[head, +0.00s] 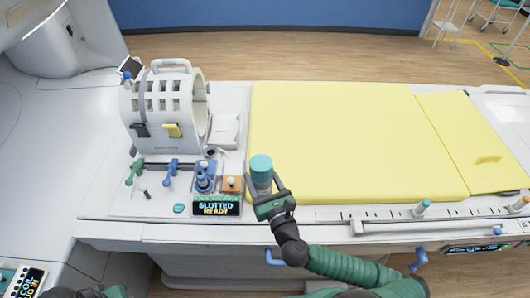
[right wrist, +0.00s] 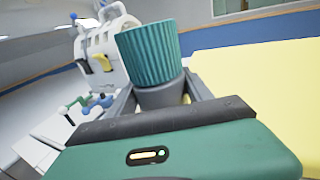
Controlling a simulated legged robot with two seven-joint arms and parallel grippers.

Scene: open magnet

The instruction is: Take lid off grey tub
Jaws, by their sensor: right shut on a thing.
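The grey tub (right wrist: 162,95) is held between the fingers of my right gripper (head: 266,191), which is shut on it. A ribbed teal lid (head: 261,163) sits on top of the tub. In the right wrist view the lid (right wrist: 150,53) stands clear above the fingers, slightly tilted in the picture, with the grey body below it. The tub's lower part is hidden by the gripper. In the head view it is over the near left corner of the yellow pad. My left gripper does not show; only dark and green parts of my left arm show at the bottom left.
A white head coil (head: 165,108) stands at the back left. Blue and orange pieces (head: 232,184) stand behind a lit "SLOTTED READY" display (head: 216,208), just left of the tub. The yellow pad (head: 345,135) is bare. A rail with pegs (head: 390,215) runs along the near edge.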

